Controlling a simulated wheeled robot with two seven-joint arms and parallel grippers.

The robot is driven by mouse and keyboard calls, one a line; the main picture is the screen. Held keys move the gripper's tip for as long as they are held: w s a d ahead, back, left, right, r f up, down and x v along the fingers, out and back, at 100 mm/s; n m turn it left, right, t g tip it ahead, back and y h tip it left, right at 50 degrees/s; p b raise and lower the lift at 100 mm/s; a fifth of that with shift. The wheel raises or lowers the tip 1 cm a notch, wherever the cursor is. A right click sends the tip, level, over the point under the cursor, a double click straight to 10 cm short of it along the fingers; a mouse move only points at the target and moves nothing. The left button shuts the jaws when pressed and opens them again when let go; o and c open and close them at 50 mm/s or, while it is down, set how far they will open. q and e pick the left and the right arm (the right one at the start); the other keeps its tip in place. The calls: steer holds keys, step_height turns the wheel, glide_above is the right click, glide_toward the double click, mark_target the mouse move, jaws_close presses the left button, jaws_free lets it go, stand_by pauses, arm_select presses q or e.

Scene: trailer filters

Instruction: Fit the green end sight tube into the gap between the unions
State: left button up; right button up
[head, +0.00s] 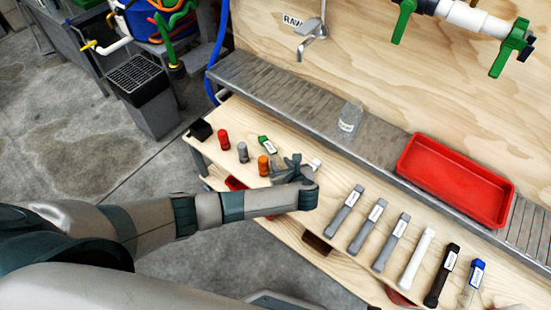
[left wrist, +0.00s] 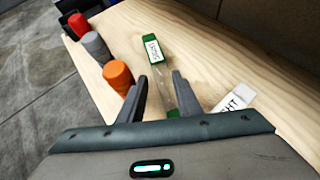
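The green end sight tube (head: 266,145) lies on the wooden bench, partly hidden by my left gripper in the head view. In the left wrist view, the tube (left wrist: 159,62) shows a labelled green end and a clear body running down between my fingers. My left gripper (head: 286,160) is open over it, low at the bench; in the left wrist view, its fingertips (left wrist: 160,77) straddle the clear body. Contact cannot be told. The unions cannot be made out clearly; a white pipe (head: 466,16) with green valve handles is on the back wall. My right gripper is not in view.
A white-ended, labelled piece (left wrist: 236,101) lies right of the tube. Orange (head: 263,165), grey (head: 242,152) and red (head: 223,139) cylinders stand to its left. Several tubes lie at the right, including a blue-ended one (head: 477,268). A red tray (head: 455,179) and clear bottle (head: 350,116) sit on the ledge.

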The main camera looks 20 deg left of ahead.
mark_target(277, 159)
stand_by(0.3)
